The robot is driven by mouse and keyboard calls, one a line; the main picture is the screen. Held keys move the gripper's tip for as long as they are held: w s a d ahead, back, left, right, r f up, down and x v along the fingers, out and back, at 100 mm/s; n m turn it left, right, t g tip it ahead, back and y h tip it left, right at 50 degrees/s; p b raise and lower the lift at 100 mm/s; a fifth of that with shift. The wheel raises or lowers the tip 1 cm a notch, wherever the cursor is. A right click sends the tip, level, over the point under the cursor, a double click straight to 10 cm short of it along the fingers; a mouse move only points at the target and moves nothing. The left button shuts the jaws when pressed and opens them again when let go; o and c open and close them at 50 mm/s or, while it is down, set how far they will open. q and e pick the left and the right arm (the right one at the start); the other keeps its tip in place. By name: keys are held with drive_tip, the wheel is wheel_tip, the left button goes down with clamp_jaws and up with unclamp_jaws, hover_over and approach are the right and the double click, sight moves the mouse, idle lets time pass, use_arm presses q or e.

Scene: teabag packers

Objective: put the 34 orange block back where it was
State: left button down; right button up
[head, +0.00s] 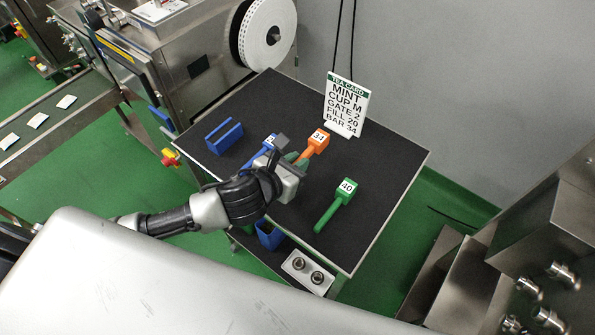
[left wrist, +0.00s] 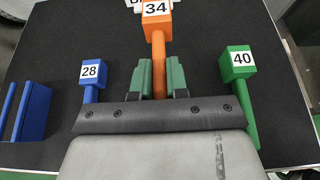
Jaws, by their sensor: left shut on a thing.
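The orange block labelled 34 (head: 319,139) has a long orange handle and is on or just above the black table top, behind my left gripper (head: 301,160). In the left wrist view the orange block (left wrist: 155,30) is at the top middle. My left gripper (left wrist: 159,80) has its green fingers shut on the orange handle, one finger on each side. I cannot tell whether the block touches the table. The tea card (head: 346,103) stands upright behind it and reads MINT, CUP M, GATE 2, FILL 20, BAR 34. My right gripper is not in view.
A green block labelled 40 (head: 346,190) lies to the right. A blue block labelled 28 (left wrist: 92,73) lies to the left. A blue slotted holder (head: 224,137) is at the table's left. The table's right side (head: 385,165) is clear.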

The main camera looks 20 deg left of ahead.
use_arm(q)
drive_tip(key=shift+w+f, duration=0.25)
drive_tip(key=shift+f, duration=1.95)
drive_tip(key=shift+f, duration=0.35)
drive_tip(key=shift+s+f+b, duration=0.1)
drive_tip(key=shift+f+b, duration=0.15)
drive_tip(key=shift+b, duration=0.1)
drive_tip(key=c, duration=1.1)
unclamp_jaws()
drive_tip(key=shift+s+f, duration=0.1)
drive_tip(key=shift+f, duration=0.05)
drive_tip(key=v, duration=0.4)
drive_tip(key=r+v, duration=0.1)
drive_tip(key=v, duration=0.7)
drive_tip(key=shift+r, duration=0.25)
